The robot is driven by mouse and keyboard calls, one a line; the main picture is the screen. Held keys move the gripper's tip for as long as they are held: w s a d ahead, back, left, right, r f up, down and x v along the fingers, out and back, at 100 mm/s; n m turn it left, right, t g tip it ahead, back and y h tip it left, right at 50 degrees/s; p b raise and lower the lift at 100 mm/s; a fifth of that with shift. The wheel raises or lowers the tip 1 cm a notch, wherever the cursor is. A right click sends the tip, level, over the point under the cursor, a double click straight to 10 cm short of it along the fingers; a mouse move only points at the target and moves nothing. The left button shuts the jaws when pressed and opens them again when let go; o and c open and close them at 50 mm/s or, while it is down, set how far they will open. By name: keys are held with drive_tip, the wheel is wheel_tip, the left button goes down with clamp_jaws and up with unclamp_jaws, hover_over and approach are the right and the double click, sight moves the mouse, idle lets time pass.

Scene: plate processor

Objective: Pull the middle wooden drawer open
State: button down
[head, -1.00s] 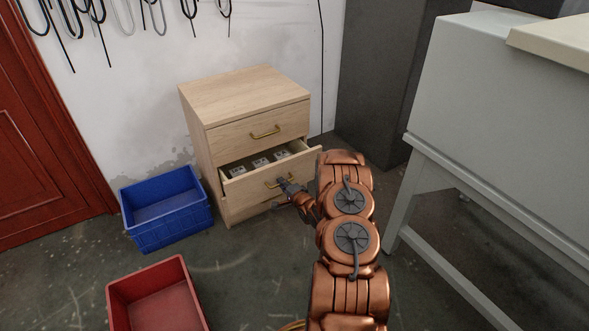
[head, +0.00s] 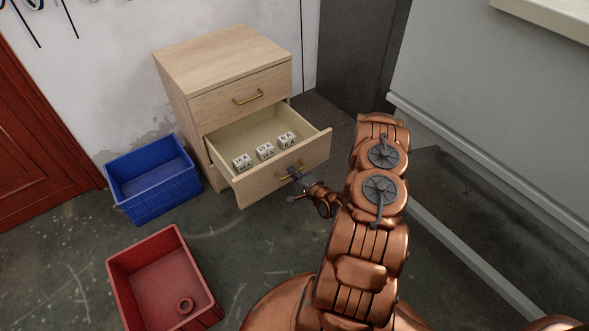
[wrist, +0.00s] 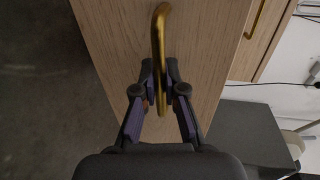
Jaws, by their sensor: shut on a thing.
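The middle wooden drawer (head: 290,170) stands well out from the wooden cabinet (head: 178,95) in the head view. My gripper (wrist: 160,82) is shut on the handle, with one finger on each side of the bar. In the head view my gripper (head: 295,174) is at the right part of the handle, which it partly covers.
The top drawer (head: 243,98) is closed. A blue crate (head: 152,190) stands on the floor left of the cabinet. A grey bench (head: 480,110) bounds the right side.

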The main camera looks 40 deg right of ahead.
drive_tip(key=c, duration=1.2)
unclamp_jaws()
drive_tip(key=shift+s, duration=0.1)
drive_tip(key=shift+s+a+r, duration=0.1)
drive_tip(key=shift+s+r, duration=0.3)
drive_tip(key=shift+s, duration=1.55)
drive_tip(key=shift+s+d+r, duration=0.1)
drive_tip(key=shift+s+r, duration=0.25)
drive_tip(key=shift+s, duration=1.55)
drive_tip(key=shift+s+a+r, duration=0.1)
drive_tip(key=shift+s+r, duration=0.3)
drive_tip(key=shift+s, duration=1.55)
